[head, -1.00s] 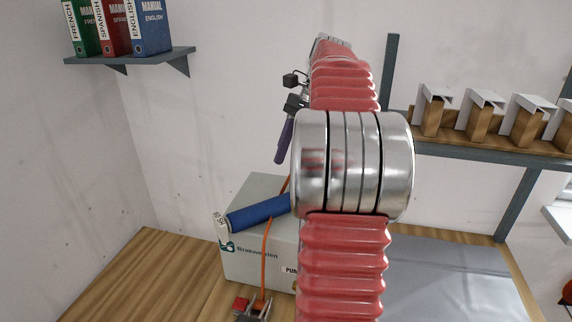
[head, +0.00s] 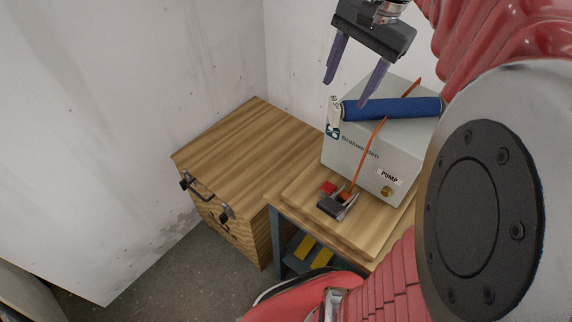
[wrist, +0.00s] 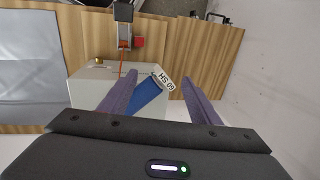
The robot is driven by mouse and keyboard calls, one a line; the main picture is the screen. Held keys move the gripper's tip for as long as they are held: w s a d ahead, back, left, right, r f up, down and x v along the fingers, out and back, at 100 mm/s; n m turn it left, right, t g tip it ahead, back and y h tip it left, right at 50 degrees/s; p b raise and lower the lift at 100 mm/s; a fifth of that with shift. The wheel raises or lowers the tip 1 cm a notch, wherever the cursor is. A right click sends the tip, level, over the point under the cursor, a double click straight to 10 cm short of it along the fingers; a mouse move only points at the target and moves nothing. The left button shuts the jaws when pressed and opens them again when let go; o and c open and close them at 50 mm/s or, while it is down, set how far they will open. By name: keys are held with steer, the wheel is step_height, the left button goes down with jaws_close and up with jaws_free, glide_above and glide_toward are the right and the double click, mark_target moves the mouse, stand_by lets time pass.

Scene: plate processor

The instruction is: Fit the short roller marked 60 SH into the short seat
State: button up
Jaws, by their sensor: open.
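A blue roller (head: 400,108) lies on top of the grey pump box (head: 352,158). A white end tag (head: 334,112) sits at its left end. In the wrist view the tag (wrist: 166,81) reads 60 SH upside down. The blue roller (wrist: 147,102) shows between the purple fingers there, partly hidden behind the left one. My gripper (head: 347,93) is open and empty, its fingers pointing down just above the roller's tagged end. I cannot make out the short seat in these views.
A metal clamp with a red part (head: 337,204) sits on the wooden board in front of the box. An orange cord (head: 370,155) runs from it over the box and roller. A wooden cabinet (head: 235,150) stands at left. My arm fills the right side.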

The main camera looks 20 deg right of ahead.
steer(key=s+a+f+n+t, duration=0.1)
steer(key=s+a+f+n, duration=0.2)
steer(key=a+n, duration=0.1)
steer(key=s+a+f+n+t, duration=0.1)
steer(key=s+a+f+n, duration=0.2)
steer(key=a, duration=0.4)
steer(key=s+a+f+n+t+h, duration=0.1)
steer(key=s+a+f+n, duration=0.2)
steer(key=a+n, duration=0.2)
steer(key=shift+a+f+n+t, duration=0.3)
steer(key=shift+n+t, duration=0.1)
